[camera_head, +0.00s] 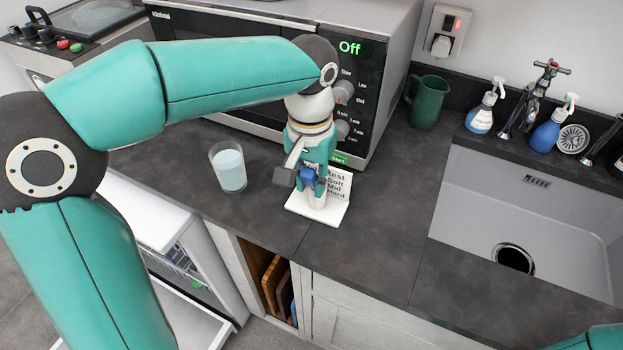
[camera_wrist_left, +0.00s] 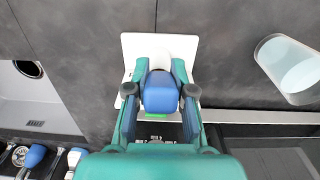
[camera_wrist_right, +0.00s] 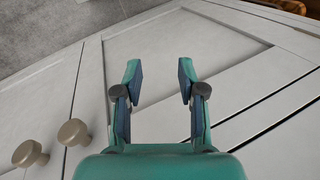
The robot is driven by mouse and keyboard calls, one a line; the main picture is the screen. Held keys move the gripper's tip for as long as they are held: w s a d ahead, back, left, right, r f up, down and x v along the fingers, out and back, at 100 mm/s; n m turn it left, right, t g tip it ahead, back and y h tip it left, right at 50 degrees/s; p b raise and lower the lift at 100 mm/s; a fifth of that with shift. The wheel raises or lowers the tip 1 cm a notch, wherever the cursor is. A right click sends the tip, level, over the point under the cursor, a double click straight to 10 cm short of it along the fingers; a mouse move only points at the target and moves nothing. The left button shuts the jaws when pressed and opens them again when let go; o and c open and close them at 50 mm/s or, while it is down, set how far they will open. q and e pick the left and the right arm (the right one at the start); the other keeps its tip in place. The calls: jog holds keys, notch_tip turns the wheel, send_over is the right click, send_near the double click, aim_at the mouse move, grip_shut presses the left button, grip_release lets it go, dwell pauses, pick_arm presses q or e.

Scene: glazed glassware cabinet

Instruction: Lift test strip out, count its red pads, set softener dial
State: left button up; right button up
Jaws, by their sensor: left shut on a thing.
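My left gripper (camera_head: 308,180) is shut on a blue block-like piece (camera_wrist_left: 160,92) that has a rounded white part (camera_wrist_left: 153,48) just beyond it. I cannot tell whether the white part is joined to it. Both are over a white base plate (camera_head: 331,212) with a card (camera_head: 338,184) reading Test, Soft, Mid, Hard. A clear glass (camera_head: 229,166) of pale liquid stands left of the plate, apart from the gripper. No test strip can be made out. My right gripper (camera_wrist_right: 158,82) is open and empty, in front of pale cabinet doors.
The microwave (camera_head: 270,60) stands behind the plate, its display reading Off. A green mug (camera_head: 428,102) stands to its right, then spray bottles (camera_head: 481,113) and a sink (camera_head: 540,205). The dark counter (camera_head: 385,235) between plate and sink is clear. An open dishwasher (camera_head: 160,225) is at lower left.

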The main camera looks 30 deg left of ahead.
pick_arm(q)
notch_tip(320, 180, up, 20)
jog(key=p, duration=0.3)
jog(key=shift+p, duration=0.35)
